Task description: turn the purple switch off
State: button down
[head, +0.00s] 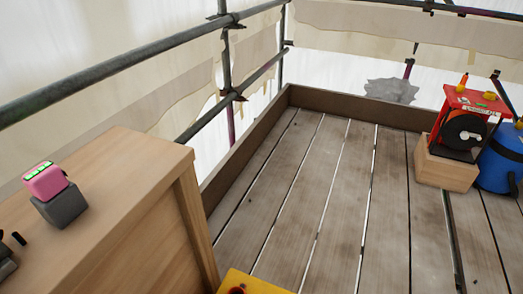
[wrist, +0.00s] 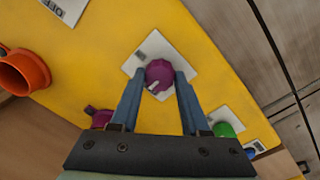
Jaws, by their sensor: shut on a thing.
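The purple switch (wrist: 160,72) is a round knob with a pale mark, on a white label plate (wrist: 133,68) on a yellow panel (wrist: 215,62). My gripper (wrist: 159,78) is in the wrist view, with its two blue fingers on either side of the knob, shut on it. The plate has small dark markings that I cannot read. A second purple piece (wrist: 102,118) shows partly behind the left finger. A corner of the yellow panel (head: 262,284) shows at the bottom of the head view; the switch and my gripper are not seen there.
An orange cylinder (wrist: 24,72) and a green knob (wrist: 223,130) are on the panel. A plate reading OFF (wrist: 65,8) is at the top. A wooden cabinet (head: 110,190) bears a pink device (head: 45,182). A red reel (head: 470,125) stands at right; the plank floor (head: 335,190) is clear.

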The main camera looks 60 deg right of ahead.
jog(key=shift+c, duration=2)
grip_release()
jog(key=shift+r, duration=0.1)
notch_tip(320, 180, up, 13)
jog(key=p, duration=0.6)
jog(key=shift+s+a+p, duration=0.2)
jog(key=shift+a+p, duration=0.05)
jog(key=shift+p, duration=0.15)
